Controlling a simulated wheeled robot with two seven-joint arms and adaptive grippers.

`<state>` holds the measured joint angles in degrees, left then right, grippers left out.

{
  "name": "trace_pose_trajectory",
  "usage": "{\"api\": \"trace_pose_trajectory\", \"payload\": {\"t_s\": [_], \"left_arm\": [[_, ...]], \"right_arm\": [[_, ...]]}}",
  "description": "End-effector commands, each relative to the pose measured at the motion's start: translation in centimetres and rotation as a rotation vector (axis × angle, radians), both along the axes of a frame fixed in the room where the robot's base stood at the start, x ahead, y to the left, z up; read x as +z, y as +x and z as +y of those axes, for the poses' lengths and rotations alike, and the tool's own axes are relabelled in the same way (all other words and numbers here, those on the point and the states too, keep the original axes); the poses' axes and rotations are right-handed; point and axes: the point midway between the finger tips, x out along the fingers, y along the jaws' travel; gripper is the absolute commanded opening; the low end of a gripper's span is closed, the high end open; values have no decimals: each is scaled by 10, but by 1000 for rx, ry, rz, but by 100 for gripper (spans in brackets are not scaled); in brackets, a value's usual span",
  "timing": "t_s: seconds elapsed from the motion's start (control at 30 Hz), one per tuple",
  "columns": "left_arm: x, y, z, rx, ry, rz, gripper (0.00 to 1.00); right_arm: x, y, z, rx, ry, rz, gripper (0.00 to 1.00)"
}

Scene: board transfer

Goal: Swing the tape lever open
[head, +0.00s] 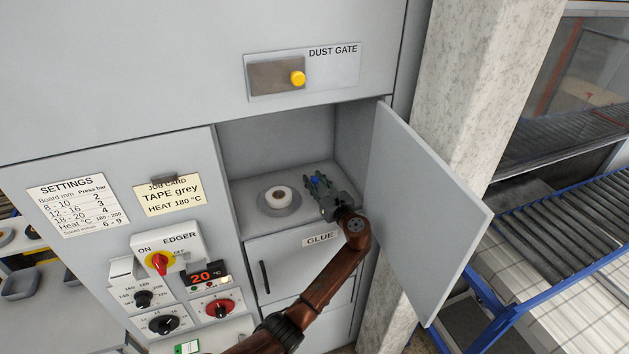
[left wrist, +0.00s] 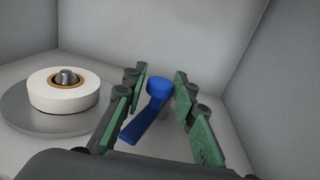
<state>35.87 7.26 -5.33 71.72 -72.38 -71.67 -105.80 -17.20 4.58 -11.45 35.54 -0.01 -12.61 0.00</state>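The tape lever (left wrist: 150,116) is blue with a round knob at its far end. It stands on the floor of the open compartment, to the right of the tape roll. In the head view only a bit of blue (head: 315,181) shows by my gripper. My left gripper (left wrist: 158,102) is open, its green fingers on either side of the lever, with gaps visible. It also shows in the head view (head: 320,186), inside the compartment. A white tape roll (left wrist: 64,90) sits on a grey round plate (left wrist: 28,122). My right gripper is out of view.
The compartment door (head: 425,210) stands open to the right of my arm. The compartment's side walls are close to the gripper. Below is the GLUE drawer front (head: 285,262) with a dark handle. The control panel with knobs (head: 160,262) is to the left.

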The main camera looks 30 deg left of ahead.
Motion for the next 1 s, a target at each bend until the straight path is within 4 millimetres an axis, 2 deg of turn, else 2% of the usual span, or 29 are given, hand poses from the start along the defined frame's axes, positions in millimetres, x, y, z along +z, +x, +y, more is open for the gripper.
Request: {"api": "trace_pose_trajectory", "payload": {"t_s": [0.13, 0.47, 0.8, 1.0], "left_arm": [[0, 0, 0, -1, 0, 0, 37], [0, -2, -5, -2, 0, 0, 37], [0, -30, -48, -2, -1, 1, 37], [0, -40, -62, -1, 0, 0, 37]], "right_arm": [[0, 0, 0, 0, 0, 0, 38], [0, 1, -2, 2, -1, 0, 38], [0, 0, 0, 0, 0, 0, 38], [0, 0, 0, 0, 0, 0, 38]]}}
